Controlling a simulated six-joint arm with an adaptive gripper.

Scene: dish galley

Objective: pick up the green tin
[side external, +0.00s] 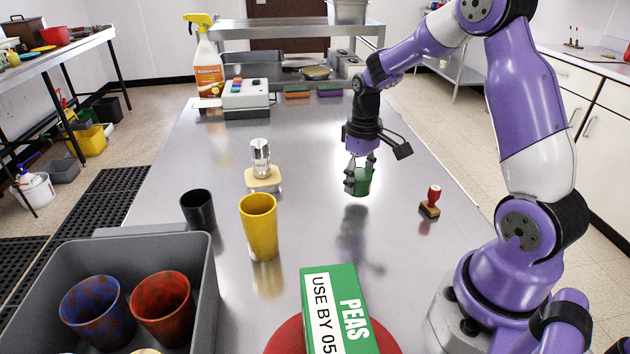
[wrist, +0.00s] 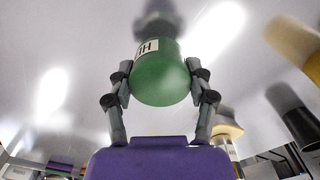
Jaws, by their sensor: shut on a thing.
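The green tin (side external: 362,180) is between the fingers of my gripper (side external: 358,178) in the side view. It is held above the steel table, with a dark reflection on the surface below it. In the wrist view the green tin (wrist: 160,78) shows its rounded green end and part of a white label with dark letters. The two fingers of my gripper (wrist: 160,84) press on it from both sides. My gripper is shut on the tin.
A red-handled stamp (side external: 431,200) stands right of the tin. A peas box (side external: 338,305) and a grey bin (side external: 208,290) are in front.

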